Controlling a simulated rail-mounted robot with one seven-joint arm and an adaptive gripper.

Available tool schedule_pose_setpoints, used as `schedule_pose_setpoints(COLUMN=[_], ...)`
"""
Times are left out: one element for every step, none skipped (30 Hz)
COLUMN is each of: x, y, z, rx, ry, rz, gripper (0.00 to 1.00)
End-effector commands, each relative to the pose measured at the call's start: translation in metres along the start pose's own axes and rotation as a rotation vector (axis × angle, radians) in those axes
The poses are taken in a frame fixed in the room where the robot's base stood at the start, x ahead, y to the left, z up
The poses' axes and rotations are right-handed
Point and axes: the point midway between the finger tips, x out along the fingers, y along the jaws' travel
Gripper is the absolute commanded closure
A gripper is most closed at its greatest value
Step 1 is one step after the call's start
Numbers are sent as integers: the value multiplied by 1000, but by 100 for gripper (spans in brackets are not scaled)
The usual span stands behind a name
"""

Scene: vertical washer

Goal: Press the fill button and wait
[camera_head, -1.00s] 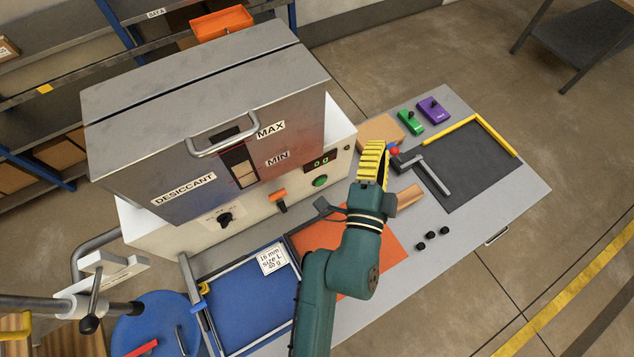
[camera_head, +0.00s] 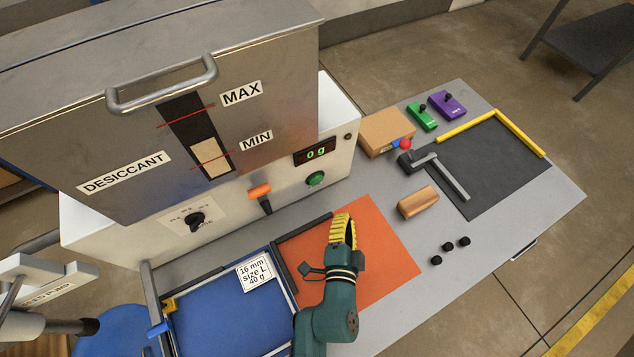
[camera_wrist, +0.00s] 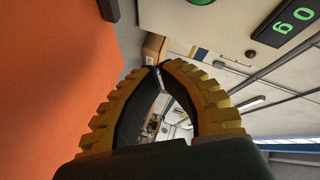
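The green button (camera_head: 316,179) is on the white front panel of the desiccant machine, just below the display (camera_head: 315,153), which reads 0 g. In the wrist view the green button (camera_wrist: 200,2) is cut by the top edge, beside the display (camera_wrist: 287,23). My gripper (camera_head: 341,216) has yellow ribbed fingers and is over the orange mat (camera_head: 385,246), apart from the button, to its lower right in the head view. In the wrist view the fingertips of my gripper (camera_wrist: 157,68) meet, with nothing held between them.
An orange-handled lever (camera_head: 260,191) and a black knob (camera_head: 195,219) are left of the button. A blue tray (camera_head: 225,315) is in front. A wooden block (camera_head: 417,202), cardboard box (camera_head: 386,131) and dark mat (camera_head: 485,165) are to the right.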

Motion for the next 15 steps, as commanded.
schedule_pose_setpoints(x=[0, 0, 0, 0, 1, 3, 5, 7, 10, 13, 17, 21, 25, 29, 34], y=[0, 0, 0, -1, -1, -1, -2, -3, -4, -6, -8, -10, -12, -14, -17], z=[0, 0, 0, 0, 0, 2, 2, 4, 6, 8, 9, 12, 14, 16, 18], rx=[0, 0, 0, 0, 0, 0, -1, -1, -1, 0, -1, -1, 0, -1, 0], ry=[0, 0, 0, 0, 0, 0, 0, -1, -1, 0, 0, -1, -1, -1, 0], rz=[0, 0, 0, 0, 0, -1, -1, -1, -2, -3, -4, -2, -3, -3, -4], gripper=[100, 100, 100, 100, 100, 100, 100, 100, 100, 100, 100, 100, 100, 100, 100])
